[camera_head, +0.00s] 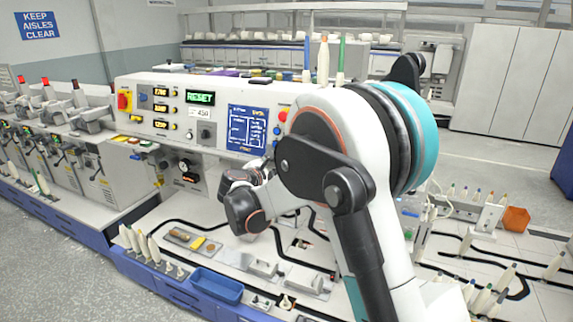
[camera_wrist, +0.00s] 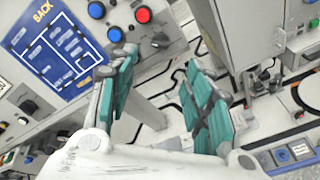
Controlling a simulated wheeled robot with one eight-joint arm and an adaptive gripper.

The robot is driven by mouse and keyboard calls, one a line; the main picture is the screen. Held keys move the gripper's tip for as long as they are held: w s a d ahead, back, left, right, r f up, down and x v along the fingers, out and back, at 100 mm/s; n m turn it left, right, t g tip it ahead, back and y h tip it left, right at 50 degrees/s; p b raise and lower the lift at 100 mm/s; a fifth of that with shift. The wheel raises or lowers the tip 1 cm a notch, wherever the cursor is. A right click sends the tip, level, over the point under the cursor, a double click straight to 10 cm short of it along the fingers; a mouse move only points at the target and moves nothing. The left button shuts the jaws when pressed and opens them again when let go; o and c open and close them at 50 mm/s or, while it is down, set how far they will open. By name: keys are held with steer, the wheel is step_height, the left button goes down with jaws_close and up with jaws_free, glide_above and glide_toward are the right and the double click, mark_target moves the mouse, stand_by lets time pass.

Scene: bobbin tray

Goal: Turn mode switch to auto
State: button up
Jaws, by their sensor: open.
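The control panel (camera_head: 172,88) is a white upright housing with displays, buttons and a blue diagram in the head view. A black rotary knob (camera_head: 205,132) sits on it left of the diagram. In the wrist view one black knob (camera_wrist: 28,107) is at the left below the diagram, and another black switch (camera_wrist: 160,40) is under a red button. I cannot read which is the mode switch or its setting. My gripper (camera_wrist: 162,62) has its teal fingers apart with nothing between them, in front of the panel's lower right part. My arm hides the panel's right end in the head view.
A red button (camera_wrist: 143,15) and blue buttons (camera_wrist: 115,35) lie close to the switch above my fingers. A blue bin (camera_head: 215,286) and several white bobbins stand on the bench below the panel. An orange bin (camera_head: 515,219) is at the right.

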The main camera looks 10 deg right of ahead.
steer(key=b+x, duration=0.2)
steer(key=x, duration=1)
steer(key=shift+c, duration=0.6)
steer(key=c, duration=0.9)
